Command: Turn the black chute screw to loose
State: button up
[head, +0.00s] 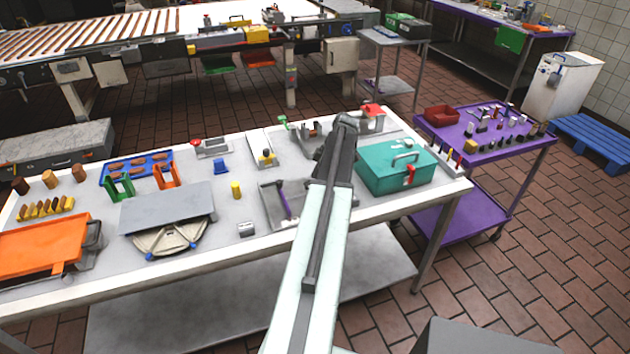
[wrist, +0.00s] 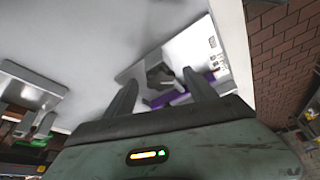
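My gripper (wrist: 160,88) is open in the wrist view, its two dark fingers apart with nothing held between them. Beyond the fingertips is a dark grey-black part (wrist: 160,74) on a pale plate with a purple bar (wrist: 183,97); it may be the black chute screw, but I cannot tell for sure. In the head view my gripper (head: 338,150) is over the worktable, its fingers hidden by my arm. A grey plate (head: 270,208) with a purple handle (head: 284,203) lies left of my arm. I cannot make out the screw's turn position.
A teal box (head: 385,172) stands right of my arm on the white worktable (head: 215,237). A small fixture with a yellow and black knob (head: 266,157) and a yellow cylinder (head: 236,190) stand to the left. A purple cart (head: 500,150) is beyond the table's right end.

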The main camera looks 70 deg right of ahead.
jog(key=shift+r+p, duration=0.3)
jog(key=p+v, duration=0.6)
jog(key=v, duration=0.1)
jog(key=shift+p, duration=0.3)
jog(key=shift+s, duration=0.15)
